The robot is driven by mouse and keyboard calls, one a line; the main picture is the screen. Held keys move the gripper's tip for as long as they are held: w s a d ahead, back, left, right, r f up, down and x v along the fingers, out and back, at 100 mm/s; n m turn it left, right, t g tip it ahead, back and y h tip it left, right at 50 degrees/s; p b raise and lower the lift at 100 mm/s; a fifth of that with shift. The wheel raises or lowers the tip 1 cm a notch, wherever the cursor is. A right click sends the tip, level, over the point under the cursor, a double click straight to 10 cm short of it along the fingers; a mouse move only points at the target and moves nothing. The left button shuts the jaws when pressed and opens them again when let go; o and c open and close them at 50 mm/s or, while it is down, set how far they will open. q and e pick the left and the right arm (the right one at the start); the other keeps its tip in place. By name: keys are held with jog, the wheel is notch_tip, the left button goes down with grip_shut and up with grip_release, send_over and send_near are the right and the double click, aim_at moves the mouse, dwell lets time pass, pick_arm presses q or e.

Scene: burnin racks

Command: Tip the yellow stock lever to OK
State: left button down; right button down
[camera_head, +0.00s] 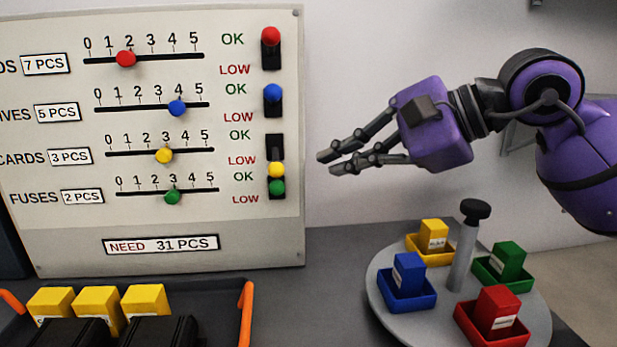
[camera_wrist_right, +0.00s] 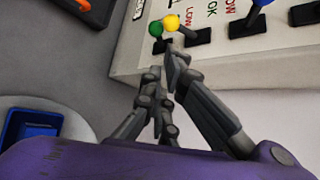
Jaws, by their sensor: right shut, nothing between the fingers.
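The yellow stock lever (camera_head: 276,169) is a round yellow knob at the lower end of its black slot, beside LOW on the grey board. In the right wrist view the yellow knob (camera_wrist_right: 171,23) is just beyond the fingertips, close to the green knob (camera_wrist_right: 155,29). My right gripper (camera_head: 328,163) is shut and empty, to the right of the yellow lever in the head view and apart from it. In the wrist view its fingers (camera_wrist_right: 163,77) point toward the board. My left gripper is not in view.
Red (camera_head: 271,36) and blue (camera_head: 273,92) levers are up at OK; the green lever (camera_head: 277,188) is right below the yellow one. A round turntable (camera_head: 400,318) with coloured bins stands at lower right. A dark tray (camera_head: 215,315) with orange handles is at lower left.

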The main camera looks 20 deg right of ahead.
aim_at(275, 146)
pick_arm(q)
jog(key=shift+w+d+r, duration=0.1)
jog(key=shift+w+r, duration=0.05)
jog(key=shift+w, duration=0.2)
pick_arm(e)
jog(key=x, duration=0.7)
pick_arm(q)
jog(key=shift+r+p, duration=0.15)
jog(key=shift+p, duration=0.15)
pick_arm(e)
jog(key=shift+w, duration=0.1)
pick_arm(q)
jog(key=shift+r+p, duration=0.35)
jog(key=shift+p, duration=0.05)
pick_arm(e)
jog(key=shift+r+g, duration=0.15)
jog(key=shift+g, duration=0.15)
